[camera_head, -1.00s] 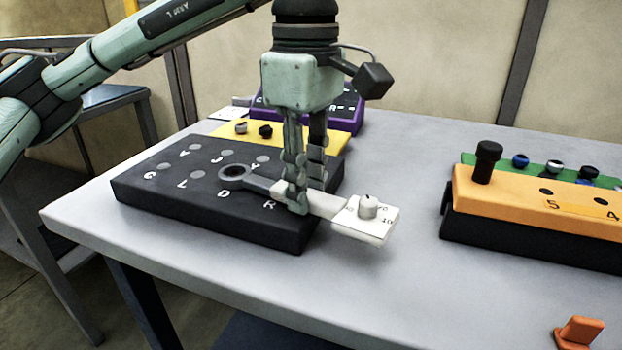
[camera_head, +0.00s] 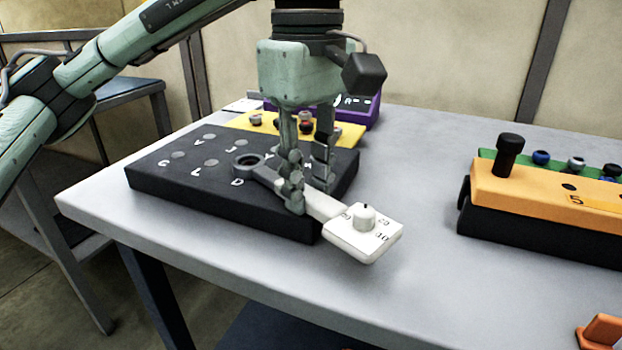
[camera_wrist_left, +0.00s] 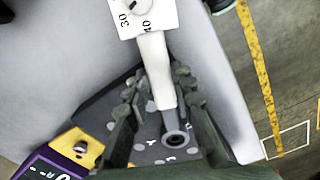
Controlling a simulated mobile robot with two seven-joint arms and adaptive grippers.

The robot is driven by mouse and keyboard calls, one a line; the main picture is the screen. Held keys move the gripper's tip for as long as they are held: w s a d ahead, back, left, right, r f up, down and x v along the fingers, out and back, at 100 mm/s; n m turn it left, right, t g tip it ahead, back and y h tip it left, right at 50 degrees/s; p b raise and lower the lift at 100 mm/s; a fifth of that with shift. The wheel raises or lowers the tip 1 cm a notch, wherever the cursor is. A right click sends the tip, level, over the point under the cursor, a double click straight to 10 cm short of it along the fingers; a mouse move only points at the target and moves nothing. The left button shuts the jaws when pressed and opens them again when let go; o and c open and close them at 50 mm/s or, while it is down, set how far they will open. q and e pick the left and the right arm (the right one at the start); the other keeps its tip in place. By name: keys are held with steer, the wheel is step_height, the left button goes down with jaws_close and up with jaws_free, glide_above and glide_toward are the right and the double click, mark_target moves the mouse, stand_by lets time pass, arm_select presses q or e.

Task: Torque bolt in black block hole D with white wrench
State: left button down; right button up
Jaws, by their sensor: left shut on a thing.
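My left gripper (camera_head: 306,195) is shut on the handle of the white wrench (camera_head: 325,208). The wrench's dial head (camera_head: 362,235) sticks out past the front right edge of the black block (camera_head: 205,202). Its dark ring end (camera_head: 248,163) lies at the hole by letter D. I cannot see the bolt clearly; the ring hides that hole. In the left wrist view the fingers (camera_wrist_left: 158,92) stand on both sides of the wrench handle (camera_wrist_left: 155,65), with the ring (camera_wrist_left: 175,138) on the block. My right gripper is not in view.
A yellow block (camera_head: 345,134) and a purple block (camera_head: 365,112) stand behind the black block. An orange block (camera_head: 535,190) and a green one (camera_head: 487,154) with several knobs stand at the right. A small orange piece (camera_head: 603,332) lies front right. The table between is clear.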

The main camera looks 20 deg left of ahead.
arm_select(q)
steer(key=shift+s+a+f+m+b, duration=0.1)
steer(key=shift+s+a+m+b, duration=0.2)
steer(key=shift+s+m, duration=0.3)
steer(key=shift+s+a+m, duration=0.15)
steer(key=shift+m, duration=0.15)
steer(key=shift+s+a+m, duration=0.15)
steer(key=shift+s+m, duration=0.15)
steer(key=shift+s+a+m+p, duration=0.3)
steer(key=shift+s+a+m, duration=0.6)
steer(key=shift+m, duration=0.3)
